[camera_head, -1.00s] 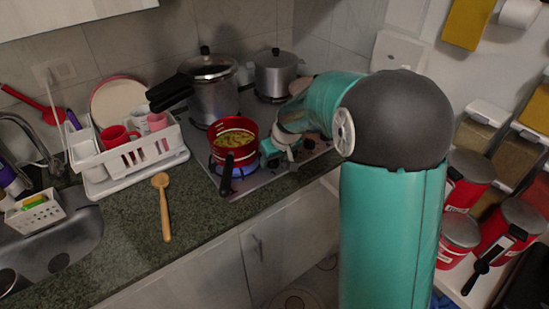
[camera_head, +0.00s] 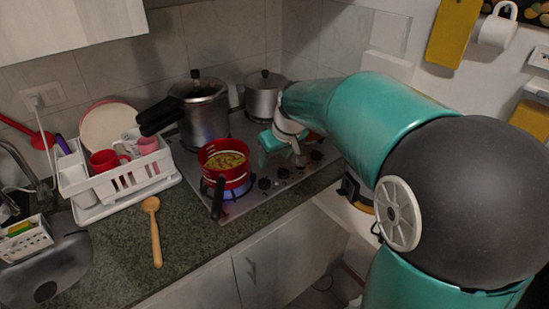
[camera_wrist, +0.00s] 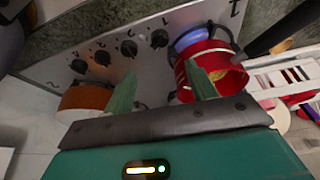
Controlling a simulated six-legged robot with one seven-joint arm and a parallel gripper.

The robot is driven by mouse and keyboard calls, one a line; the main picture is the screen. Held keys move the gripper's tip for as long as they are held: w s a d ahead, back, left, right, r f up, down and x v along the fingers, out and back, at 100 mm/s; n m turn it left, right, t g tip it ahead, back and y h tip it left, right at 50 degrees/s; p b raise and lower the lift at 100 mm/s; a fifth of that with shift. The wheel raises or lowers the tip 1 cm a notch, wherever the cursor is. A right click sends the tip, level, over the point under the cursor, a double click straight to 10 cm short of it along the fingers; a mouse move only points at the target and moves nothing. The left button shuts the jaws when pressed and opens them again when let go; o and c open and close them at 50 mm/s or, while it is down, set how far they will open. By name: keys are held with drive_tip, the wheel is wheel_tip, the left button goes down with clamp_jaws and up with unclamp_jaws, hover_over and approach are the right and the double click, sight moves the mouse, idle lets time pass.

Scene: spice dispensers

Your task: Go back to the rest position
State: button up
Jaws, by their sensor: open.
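My gripper (camera_wrist: 162,82) is open, with two green fingers apart and nothing between them in the wrist view. In the head view my gripper (camera_head: 275,142) hangs over the right part of the stove, right of the red pot (camera_head: 225,165) and apart from it. The red pot holds yellowish food and sits over a blue flame on the front burner. It also shows in the wrist view (camera_wrist: 222,80), beyond the right finger. My teal arm reaches in from the right and hides part of the counter behind it.
A pressure cooker (camera_head: 203,110) and a smaller metal pot (camera_head: 264,92) stand at the back. A dish rack (camera_head: 120,177) with cups stands left of the stove. A wooden spoon (camera_head: 153,228) lies on the counter. Stove knobs (camera_wrist: 128,47) and an orange-brown round object (camera_wrist: 88,97) show below the gripper.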

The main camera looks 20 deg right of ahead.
drive_tip(key=s+r+m, duration=0.1)
drive_tip(key=s, duration=1.2)
drive_tip(key=s+a+r+m+t+h, duration=0.1)
drive_tip(key=s+r+m, duration=0.1)
drive_tip(key=s, duration=1.1)
drive_tip(key=shift+a+r, duration=0.2)
drive_tip(key=shift+a, duration=0.1)
